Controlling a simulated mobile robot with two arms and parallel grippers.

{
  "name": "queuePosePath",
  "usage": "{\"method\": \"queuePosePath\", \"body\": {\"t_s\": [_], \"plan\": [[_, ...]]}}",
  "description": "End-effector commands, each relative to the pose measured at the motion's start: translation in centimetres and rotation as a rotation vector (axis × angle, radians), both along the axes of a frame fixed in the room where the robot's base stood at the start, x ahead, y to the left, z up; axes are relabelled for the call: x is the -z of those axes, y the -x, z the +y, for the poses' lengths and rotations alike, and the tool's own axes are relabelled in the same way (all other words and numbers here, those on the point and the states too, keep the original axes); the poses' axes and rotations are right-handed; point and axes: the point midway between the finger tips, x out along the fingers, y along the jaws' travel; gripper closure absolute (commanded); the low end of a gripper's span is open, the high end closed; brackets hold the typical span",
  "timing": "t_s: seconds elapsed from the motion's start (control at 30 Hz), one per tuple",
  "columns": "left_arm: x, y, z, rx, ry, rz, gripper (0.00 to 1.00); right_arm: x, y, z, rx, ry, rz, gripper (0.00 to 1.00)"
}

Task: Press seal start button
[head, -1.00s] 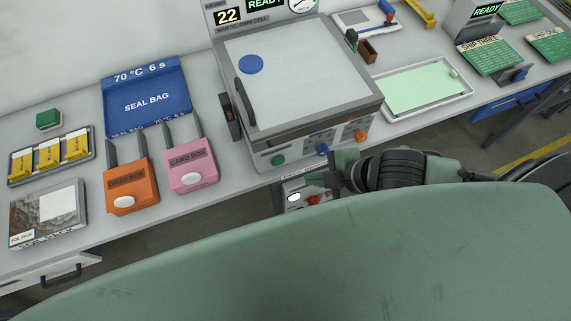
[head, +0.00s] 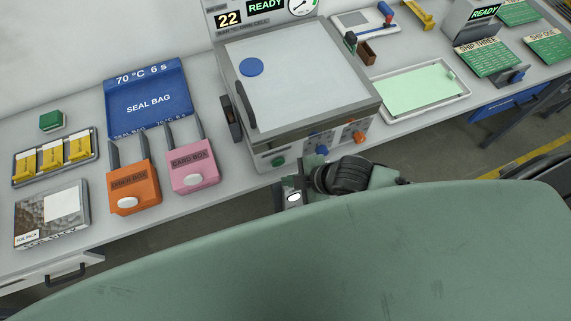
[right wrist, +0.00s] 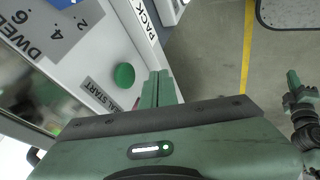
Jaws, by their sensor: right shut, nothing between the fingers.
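The green seal start button (head: 278,161) sits at the left of the sealing machine's front panel. In the right wrist view the round green button (right wrist: 124,75) shows beside a SEAL START label (right wrist: 100,95). My right gripper (head: 303,168) is in front of the panel, just right of and below the button. In the right wrist view its fingers (right wrist: 158,82) are shut together and empty, with their tips beside the button. A gap shows between them in the picture; exact depth is hard to tell.
The sealing machine (head: 300,75) has its lid down and a READY display. Blue (head: 321,149) and orange (head: 360,137) knobs sit right of the button. Orange (head: 134,186) and pink (head: 194,172) boxes stand left.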

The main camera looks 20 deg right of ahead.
Motion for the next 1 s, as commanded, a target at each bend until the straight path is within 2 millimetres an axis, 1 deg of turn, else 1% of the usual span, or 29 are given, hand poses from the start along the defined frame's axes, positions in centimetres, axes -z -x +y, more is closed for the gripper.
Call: {"method": "queuePosePath", "body": {"t_s": [0.03, 0.2, 0.33, 0.67, 0.73, 0.9, 1.0], "plan": [[-0.8, 0.0, 0.0, 0.0, 0.0, 0.0, 1.0, -0.7, -1.2, -0.1, 0.003, 0.0, -0.006, 1.0], [-1.4, 0.0, 0.0, 0.0, 0.0, 0.0, 1.0, -0.5, -3.1, 0.0, 0.001, 0.0, -0.004, 1.0], [-1.5, 0.0, 0.0, 0.0, 0.0, 0.0, 1.0, -0.4, -3.7, 0.0, 0.0, 0.0, -0.003, 1.0], [-1.5, 0.0, 0.0, -0.001, 0.0, 0.0, 1.0, -0.3, -3.8, -0.1, 0.0, 0.0, -0.003, 1.0], [-1.6, 0.0, 0.0, -0.001, 0.0, 0.0, 1.0, -0.3, -4.1, -0.1, 0.001, 0.001, -0.004, 1.0], [-1.8, -0.1, 0.0, -0.001, 0.0, -0.001, 1.0, -0.4, -5.8, 0.0, 0.001, 0.002, -0.006, 1.0], [-1.8, -0.1, 0.0, -0.001, 0.0, -0.001, 1.0, -0.4, -5.8, 0.0, 0.002, 0.0, -0.007, 1.0]]}}
